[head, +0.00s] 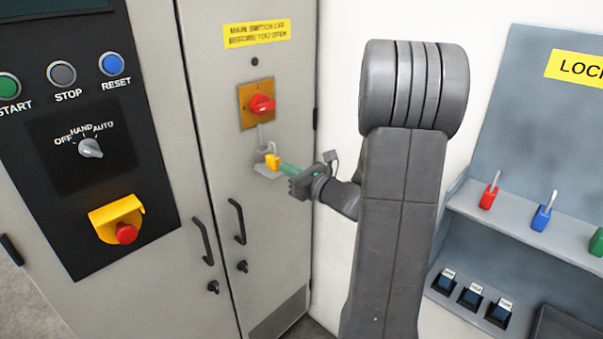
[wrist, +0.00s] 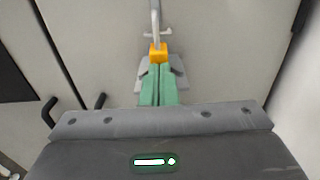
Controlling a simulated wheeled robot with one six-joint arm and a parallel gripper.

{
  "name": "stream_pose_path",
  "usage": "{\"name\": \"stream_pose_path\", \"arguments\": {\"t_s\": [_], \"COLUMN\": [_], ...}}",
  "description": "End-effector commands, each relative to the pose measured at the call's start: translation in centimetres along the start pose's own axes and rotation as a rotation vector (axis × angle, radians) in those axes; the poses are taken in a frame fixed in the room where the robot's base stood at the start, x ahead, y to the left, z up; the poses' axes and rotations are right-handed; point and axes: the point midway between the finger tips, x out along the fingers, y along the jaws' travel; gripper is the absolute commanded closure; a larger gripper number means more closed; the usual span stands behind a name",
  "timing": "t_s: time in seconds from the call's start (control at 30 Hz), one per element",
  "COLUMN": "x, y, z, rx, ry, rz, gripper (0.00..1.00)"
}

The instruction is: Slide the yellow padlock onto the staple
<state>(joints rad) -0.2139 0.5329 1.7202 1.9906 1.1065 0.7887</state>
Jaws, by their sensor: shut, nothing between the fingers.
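The yellow padlock (head: 272,162) is at the cabinet door, below the red rotary switch (head: 262,105) on its orange plate. A grey hasp or staple part (head: 262,133) shows between them. In the wrist view the padlock's yellow body (wrist: 158,50) lies just beyond my fingertips, and a grey shackle or bar rises above it. I cannot tell whether the shackle is around the staple. My gripper (head: 285,168) has green fingers, shut together with nothing between them; their tips (wrist: 158,68) are touching or very close to the padlock. A small grey ledge (head: 266,173) is beneath it.
Door handles (head: 237,221) stick out below and left. A control panel with an emergency stop (head: 127,233) is at left. At right, a lock board's shelf (head: 515,226) holds red (head: 489,194), blue (head: 543,215) and green padlocks (head: 597,242).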

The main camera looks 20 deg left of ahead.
Motion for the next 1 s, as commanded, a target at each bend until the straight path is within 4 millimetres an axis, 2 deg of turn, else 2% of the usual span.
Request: {"name": "stream_pose_path", "arguments": {"t_s": [0.13,0.53,0.77,1.0], "x": [0.9,1.2,3.6,3.7], "y": [0.0,0.0,0.0,0.0], "z": [0.0,-0.1,-0.2,0.0], "rx": [-0.001,-0.002,-0.001,-0.001], "ry": [0.001,0.0,0.0,0.001], "rz": [0.0,0.0,0.001,-0.001], "gripper": [1.0,1.0,1.0,1.0]}}
